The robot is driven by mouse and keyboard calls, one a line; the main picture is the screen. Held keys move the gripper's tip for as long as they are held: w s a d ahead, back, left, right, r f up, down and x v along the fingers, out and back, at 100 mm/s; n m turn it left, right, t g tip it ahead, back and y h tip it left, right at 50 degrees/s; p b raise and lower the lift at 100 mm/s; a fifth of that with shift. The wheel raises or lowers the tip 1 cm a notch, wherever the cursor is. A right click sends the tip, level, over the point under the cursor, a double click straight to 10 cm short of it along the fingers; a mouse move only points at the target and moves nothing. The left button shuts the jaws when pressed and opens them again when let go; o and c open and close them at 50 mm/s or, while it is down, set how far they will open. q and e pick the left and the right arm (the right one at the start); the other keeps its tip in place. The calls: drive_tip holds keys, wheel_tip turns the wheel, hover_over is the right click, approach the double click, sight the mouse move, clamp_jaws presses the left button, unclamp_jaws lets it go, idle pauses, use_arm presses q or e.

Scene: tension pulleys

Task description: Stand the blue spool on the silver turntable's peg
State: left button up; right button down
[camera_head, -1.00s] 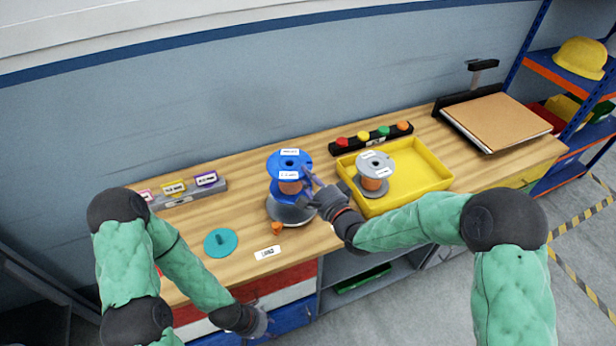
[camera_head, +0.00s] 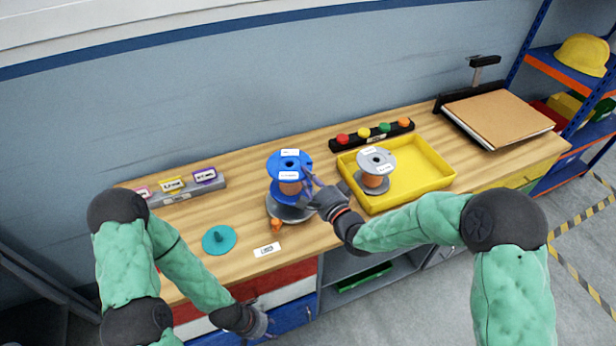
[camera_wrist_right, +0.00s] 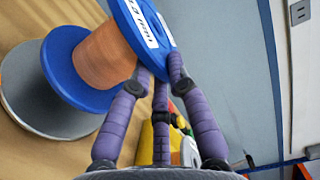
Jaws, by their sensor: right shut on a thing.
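The blue spool (camera_head: 290,157), wound with copper wire, stands roughly upright over the silver turntable (camera_head: 278,211). In the right wrist view the spool (camera_wrist_right: 75,70) covers much of the turntable's silver disc (camera_wrist_right: 25,100). The peg is hidden, and I cannot tell whether the spool's lower flange touches the disc. My right gripper (camera_head: 311,183) is shut on the spool's upper flange from the right; its purple fingers (camera_wrist_right: 157,65) meet the rim in the wrist view. My left gripper (camera_head: 268,325) is low, in front of the bench drawers, away from the spool; its finger opening is unclear.
A yellow tray (camera_head: 435,178) to the right holds a grey spool (camera_head: 376,160) with copper wire. An orange part (camera_head: 276,223) is at the turntable's front. A teal disc (camera_head: 219,240) and a white label (camera_head: 267,249) lie nearby. A black button bar (camera_head: 372,135) stands behind.

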drive_tip(key=shift+f+b, duration=0.8)
drive_tip(key=shift+b, duration=0.15)
idle(0.7)
drive_tip(key=shift+f+b, duration=0.3)
drive_tip(key=shift+f, duration=0.05)
drive_tip(key=shift+f+b, duration=0.65)
idle(0.8)
drive_tip(key=shift+f+b, duration=0.25)
drive_tip(key=shift+b, duration=0.15)
drive_tip(key=shift+w+f+b, duration=0.1)
drive_tip(key=shift+f+b, duration=0.45)
drive_tip(key=shift+f, duration=0.05)
drive_tip(key=shift+f, duration=0.2)
drive_tip(key=shift+f, duration=0.3)
